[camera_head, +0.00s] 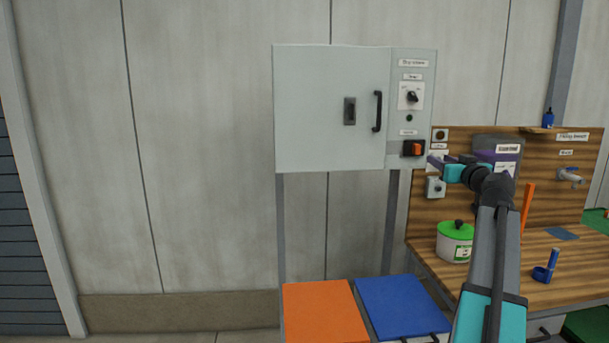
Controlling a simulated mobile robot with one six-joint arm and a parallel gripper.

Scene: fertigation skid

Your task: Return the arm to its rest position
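My arm rises from the lower right of the head view, with a grey and teal link. It bends at a dark wrist joint in front of the wooden bench's back panel. My gripper (436,164) points left, at the height of the lower part of the grey cabinet's switch strip (409,120). It is near the orange rocker switch (413,148), just below and right of it. I cannot tell whether it touches anything. The fingers are small and seen from the side, so their opening is unclear. No held object can be made out.
The cabinet door (330,110) is closed. A wooden bench (510,276) at right bears a green-lidded pot (455,243) and a blue item (547,268). Orange (322,312) and blue (403,306) lids stand below the cabinet. The floor and wall at left are clear.

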